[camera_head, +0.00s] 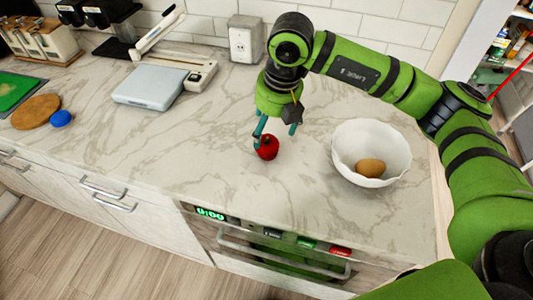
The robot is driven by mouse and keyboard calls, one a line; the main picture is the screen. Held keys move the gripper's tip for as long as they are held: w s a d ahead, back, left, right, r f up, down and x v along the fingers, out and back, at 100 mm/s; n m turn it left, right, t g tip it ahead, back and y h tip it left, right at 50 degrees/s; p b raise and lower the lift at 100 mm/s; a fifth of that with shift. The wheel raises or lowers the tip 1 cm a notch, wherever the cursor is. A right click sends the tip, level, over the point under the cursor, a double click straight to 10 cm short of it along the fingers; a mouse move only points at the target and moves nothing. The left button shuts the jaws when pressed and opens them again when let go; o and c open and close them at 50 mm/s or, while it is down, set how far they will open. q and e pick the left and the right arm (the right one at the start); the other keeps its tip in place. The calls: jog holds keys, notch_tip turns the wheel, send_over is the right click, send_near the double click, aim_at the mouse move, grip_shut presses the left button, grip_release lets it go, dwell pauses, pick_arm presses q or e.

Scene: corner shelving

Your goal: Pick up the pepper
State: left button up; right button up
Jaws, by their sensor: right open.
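A red round pepper (267,149) sits on the marble counter near its middle. My right gripper (276,135) is open just above the pepper, pointing down. Its left finger reaches beside the pepper's left side, and its right finger is above and to the right of it. Whether a finger touches the pepper I cannot tell. My left gripper is not in view.
A white bowl (345,142) holding a brown egg-like object (370,168) stands to the right. A kitchen scale (149,86) and a blue ball (61,119) lie to the left. The counter between the scale and pepper is clear.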

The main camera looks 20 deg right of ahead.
aim_at(268, 141)
jog(key=shift+w+a+f+p, duration=0.15)
jog(key=shift+f+p, duration=0.1)
jog(key=shift+f, duration=0.25)
jog(key=shift+w+d+f+p, duration=0.1)
jog(key=shift+w+f+p, duration=0.1)
jog(key=shift+f, duration=0.25)
notch_tip(268, 141, down, 3)
jog(key=shift+s+f+p, duration=0.1)
jog(key=shift+p, duration=1.1)
notch_tip(268, 141, down, 2)
jog(key=shift+a+f, duration=0.1)
jog(key=shift+a, duration=0.05)
jog(key=shift+w+f, duration=0.15)
jog(key=shift+w, duration=0.1)
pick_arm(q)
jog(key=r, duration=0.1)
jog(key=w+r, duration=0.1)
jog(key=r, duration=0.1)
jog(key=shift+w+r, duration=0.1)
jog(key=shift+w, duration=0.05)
pick_arm(e)
jog(key=c, duration=1.1)
jog(key=shift+c, duration=0.2)
